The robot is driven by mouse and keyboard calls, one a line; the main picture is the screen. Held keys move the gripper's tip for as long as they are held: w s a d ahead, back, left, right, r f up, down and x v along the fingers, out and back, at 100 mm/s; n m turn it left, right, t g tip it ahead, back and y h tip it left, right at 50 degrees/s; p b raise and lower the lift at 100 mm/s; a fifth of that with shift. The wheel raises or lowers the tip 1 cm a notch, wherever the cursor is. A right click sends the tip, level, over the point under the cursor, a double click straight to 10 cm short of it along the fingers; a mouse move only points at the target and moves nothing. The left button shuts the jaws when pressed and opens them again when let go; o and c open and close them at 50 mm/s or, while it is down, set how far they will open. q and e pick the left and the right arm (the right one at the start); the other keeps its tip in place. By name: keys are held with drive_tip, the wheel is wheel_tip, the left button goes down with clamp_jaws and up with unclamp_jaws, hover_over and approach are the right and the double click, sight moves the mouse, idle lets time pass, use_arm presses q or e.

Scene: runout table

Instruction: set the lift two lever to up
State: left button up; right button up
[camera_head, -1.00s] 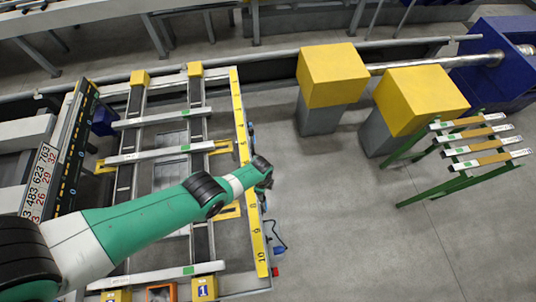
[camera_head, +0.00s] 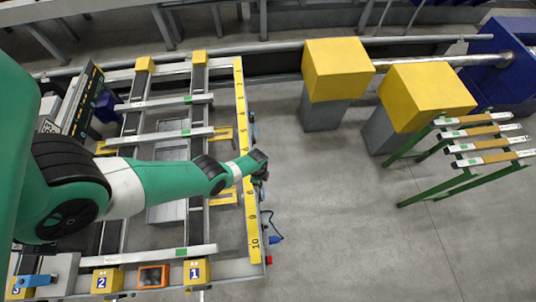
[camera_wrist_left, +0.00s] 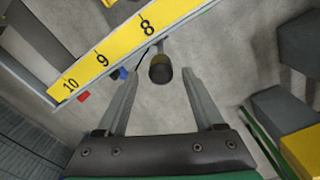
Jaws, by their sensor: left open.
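My left gripper (camera_head: 262,170) is over the right side of the runout table, beside the yellow number rail (camera_head: 249,205). In the left wrist view its two fingers (camera_wrist_left: 160,85) are apart, and nothing is held. A dark round-ended knob (camera_wrist_left: 160,70) shows between and beyond the fingertips, next to the rail near the 8; I cannot tell if it is the lift two lever. A yellow block marked 2 (camera_head: 107,281) stands at the table's front edge, between blocks marked 1 (camera_head: 196,271) and 3 (camera_head: 18,288). No lever marked as lift two can be made out. My right gripper is not in view.
Two yellow-topped grey posts (camera_head: 335,70) (camera_head: 425,95) stand to the right. A green rack (camera_head: 415,198) with several bars is at the far right. A blue plug (camera_head: 275,239) on a cable and a red part (camera_head: 269,260) are near the rail. The floor between is clear.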

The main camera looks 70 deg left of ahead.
use_arm(q)
wheel_tip(320, 180, down, 3)
drive_tip(key=shift+s+a+f+b, duration=0.1)
drive_tip(key=shift+f+b, duration=0.05)
drive_tip(key=shift+b, duration=0.75)
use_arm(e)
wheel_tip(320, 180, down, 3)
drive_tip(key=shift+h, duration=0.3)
use_arm(q)
clamp_jaws()
